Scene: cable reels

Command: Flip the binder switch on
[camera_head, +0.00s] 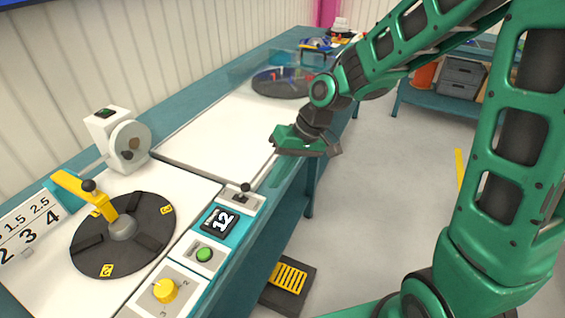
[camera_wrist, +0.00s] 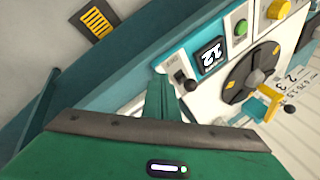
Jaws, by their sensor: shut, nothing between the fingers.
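The switch, a small lever with a black ball knob (camera_head: 244,187), stands on a pale plate at the front edge of the bench, beside the display that reads 12. It also shows in the wrist view (camera_wrist: 181,76). The plate's small label is too blurred to read. My gripper (camera_head: 283,143) is shut and empty, above the bench's front edge, beyond and to the right of the switch in the head view. In the wrist view its green fingers (camera_wrist: 160,98) show close to the left of the lever in the picture; I cannot tell the exact gap.
A display (camera_head: 221,221), a green button (camera_head: 204,255) and a yellow knob (camera_head: 165,291) line the front edge. A black turntable (camera_head: 123,235) with a yellow crank lies behind them. A yellow-striped pedal (camera_head: 288,279) sits on the floor. The white worktop (camera_head: 213,140) is clear.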

